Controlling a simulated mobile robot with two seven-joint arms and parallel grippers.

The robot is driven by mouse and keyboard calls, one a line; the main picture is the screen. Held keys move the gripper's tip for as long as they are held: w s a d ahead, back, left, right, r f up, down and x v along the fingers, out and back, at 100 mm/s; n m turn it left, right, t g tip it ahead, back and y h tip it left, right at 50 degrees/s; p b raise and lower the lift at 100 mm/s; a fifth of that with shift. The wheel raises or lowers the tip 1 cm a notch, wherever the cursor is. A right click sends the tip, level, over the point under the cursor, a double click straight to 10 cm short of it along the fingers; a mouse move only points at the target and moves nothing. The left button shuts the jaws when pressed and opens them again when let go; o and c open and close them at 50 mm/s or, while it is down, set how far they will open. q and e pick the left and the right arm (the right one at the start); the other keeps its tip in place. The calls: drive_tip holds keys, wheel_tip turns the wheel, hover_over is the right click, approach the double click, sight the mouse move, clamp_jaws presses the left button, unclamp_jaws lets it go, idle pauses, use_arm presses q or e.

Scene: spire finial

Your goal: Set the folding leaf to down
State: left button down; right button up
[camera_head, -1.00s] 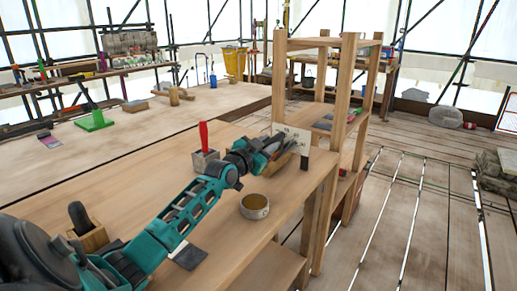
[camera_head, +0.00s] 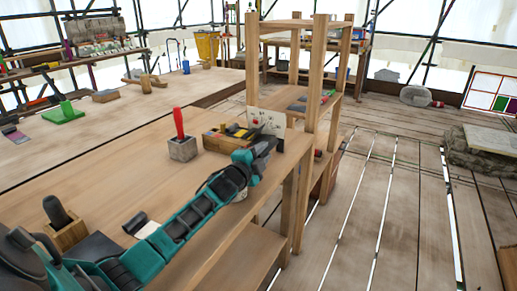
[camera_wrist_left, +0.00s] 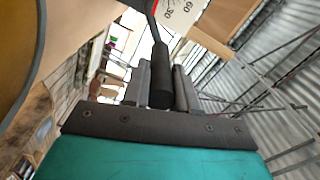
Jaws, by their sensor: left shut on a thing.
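My left gripper (camera_head: 268,144) is at the right edge of the wooden workbench (camera_head: 110,185), just below a white panel with red marks (camera_head: 266,121). In the left wrist view the gripper (camera_wrist_left: 162,80) is shut on a black handle (camera_wrist_left: 159,68) on a thin dark rod. Behind the handle is a white dial plate (camera_wrist_left: 181,14) with the numbers 60 and 30. In the head view the handle is hidden by the gripper. I cannot tell for sure which part is the folding leaf. My right gripper is not in view.
A wooden box of tools (camera_head: 226,138) and a grey block with a red-handled tool (camera_head: 183,148) stand close behind my left arm. A tall wooden shelf frame (camera_head: 309,110) rises beyond the gripper. Planked floor (camera_head: 385,190) lies open to the right.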

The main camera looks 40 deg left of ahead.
use_arm(q)
drive_tip(key=shift+d+f+m, duration=0.15)
drive_tip(key=shift+f+m, duration=0.25)
drive_tip(key=shift+f, duration=0.25)
drive_tip(key=c, duration=0.9)
unclamp_jaws()
drive_tip(key=s, duration=0.4)
drive_tip(key=s+d, duration=0.1)
drive_tip(key=s, duration=0.6)
drive_tip(key=shift+s+d+p, duration=0.2)
drive_tip(key=shift+s+p, duration=0.1)
drive_tip(key=shift+p, duration=0.05)
drive_tip(key=shift+s, duration=0.6)
